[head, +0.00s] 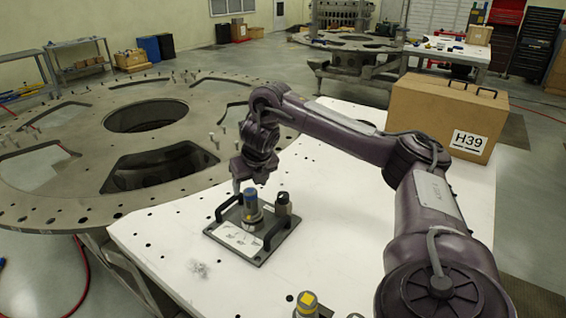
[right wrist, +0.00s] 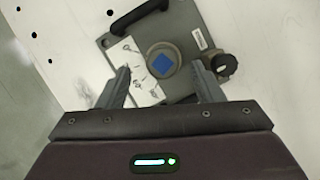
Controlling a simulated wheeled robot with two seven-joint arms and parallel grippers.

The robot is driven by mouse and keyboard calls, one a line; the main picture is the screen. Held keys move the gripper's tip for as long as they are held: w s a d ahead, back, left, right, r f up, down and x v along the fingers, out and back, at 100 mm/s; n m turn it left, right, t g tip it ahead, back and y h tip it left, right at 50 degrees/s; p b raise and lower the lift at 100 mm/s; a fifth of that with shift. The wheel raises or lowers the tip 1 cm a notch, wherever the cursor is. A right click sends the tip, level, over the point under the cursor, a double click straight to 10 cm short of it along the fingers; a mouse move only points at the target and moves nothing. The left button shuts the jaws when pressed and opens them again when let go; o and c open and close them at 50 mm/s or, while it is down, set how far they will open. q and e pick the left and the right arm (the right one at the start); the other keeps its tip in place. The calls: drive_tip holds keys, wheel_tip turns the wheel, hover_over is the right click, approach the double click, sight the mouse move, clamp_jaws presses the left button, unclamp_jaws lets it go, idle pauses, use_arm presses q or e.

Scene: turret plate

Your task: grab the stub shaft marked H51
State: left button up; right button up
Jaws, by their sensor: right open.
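In the right wrist view the square blue top (right wrist: 163,61) is seen from above, on a round grey body. No H51 marking is readable on it. Another shaft with a yellow top (head: 307,303) is partly cut off at the bottom of the head view. My right gripper (head: 243,184) is open above the plate. In the right wrist view its fingers (right wrist: 161,68) appear on either side of the blue-topped shaft, apart from it. My left gripper is not in view.
A black knob (head: 283,205) stands close beside the shaft, on its right. The white table (head: 340,225) is mostly clear. A cardboard box marked H39 (head: 437,112) sits at the back right. A large round metal plate with holes (head: 60,190) lies to the left.

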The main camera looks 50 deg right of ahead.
sight(251, 192)
drive_tip(key=shift+s+d+f, duration=0.15)
drive_tip(key=shift+d, duration=0.1)
drive_tip(key=b+x, duration=0.3)
drive_tip(key=x, duration=0.1)
drive_tip(key=shift+s+a, duration=0.1)
drive_tip(key=shift+a, duration=0.15)
drive_tip(key=shift+f+p, duration=0.4)
drive_tip(key=shift+p+x, duration=0.3)
drive_tip(key=shift+x, duration=0.8)
drive_tip(key=shift+d+f, duration=0.15)
drive_tip(key=shift+f, duration=0.15)
drive_tip(key=shift+c, duration=0.4)
drive_tip(key=shift+w+r, duration=0.15)
drive_tip(key=shift+w, duration=0.1)
clamp_jaws()
